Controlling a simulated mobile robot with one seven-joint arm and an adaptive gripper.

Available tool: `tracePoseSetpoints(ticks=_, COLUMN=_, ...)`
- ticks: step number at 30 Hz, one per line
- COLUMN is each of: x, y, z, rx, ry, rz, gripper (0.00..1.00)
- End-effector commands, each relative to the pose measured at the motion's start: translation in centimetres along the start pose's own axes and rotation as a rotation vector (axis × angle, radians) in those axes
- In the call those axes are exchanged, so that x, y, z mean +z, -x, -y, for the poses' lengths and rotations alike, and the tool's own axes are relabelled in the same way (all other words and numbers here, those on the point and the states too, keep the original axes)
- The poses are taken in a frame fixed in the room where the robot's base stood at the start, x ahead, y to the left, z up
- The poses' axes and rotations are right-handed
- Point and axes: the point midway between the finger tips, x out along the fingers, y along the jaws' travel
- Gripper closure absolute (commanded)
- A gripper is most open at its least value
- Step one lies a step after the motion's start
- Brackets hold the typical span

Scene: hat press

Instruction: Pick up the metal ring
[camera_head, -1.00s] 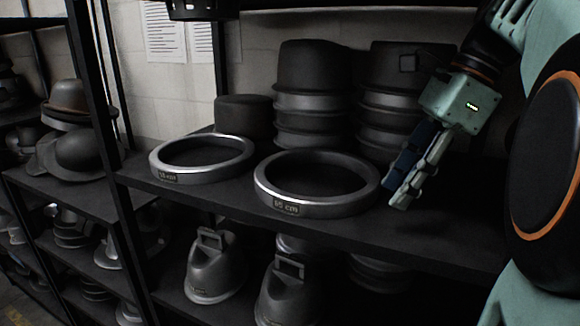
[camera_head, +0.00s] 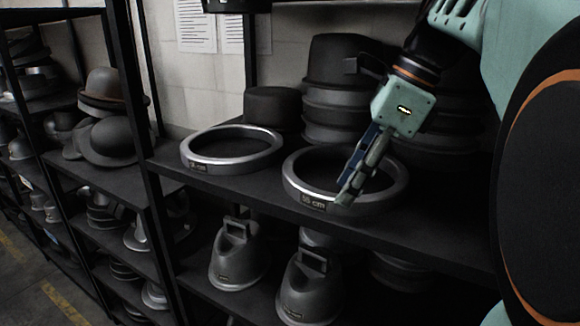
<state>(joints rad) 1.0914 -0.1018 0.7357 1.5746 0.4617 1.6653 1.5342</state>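Two metal rings lie flat on the dark shelf (camera_head: 440,238). The right metal ring (camera_head: 295,182) has a label ending in "cm" on its front and a bright rim. The left metal ring (camera_head: 232,165) also bears a small label. My gripper (camera_head: 347,192) points down and to the left over the right ring, its fingertips in front of or at the ring's front rim. Whether they touch it cannot be told. The fingers hide part of the ring's opening and front rim. The gap between the fingers is not clear from this side.
Dark stacked hat forms (camera_head: 335,105) stand behind the right ring, and a low round block (camera_head: 272,108) behind the left one. A black shelf post (camera_head: 160,220) rises at left. Handled metal forms (camera_head: 238,255) stand on the shelf below.

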Motion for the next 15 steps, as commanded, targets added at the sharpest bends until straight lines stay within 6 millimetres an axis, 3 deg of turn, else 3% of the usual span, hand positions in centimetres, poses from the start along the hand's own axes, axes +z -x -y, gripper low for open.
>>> tracePoseSetpoints(ticks=5, x=-0.1, y=-1.6, z=0.0, rx=0.000, ry=-0.002, rz=-0.001, gripper=0.64)
tracePoseSetpoints(ticks=12, x=-0.1, y=-1.8, z=0.0, rx=-0.001, ry=0.000, rz=0.000, gripper=0.64)
tracePoseSetpoints(ticks=15, x=-0.1, y=-1.8, z=0.0, rx=-0.001, ry=0.000, rz=0.000, gripper=0.74)
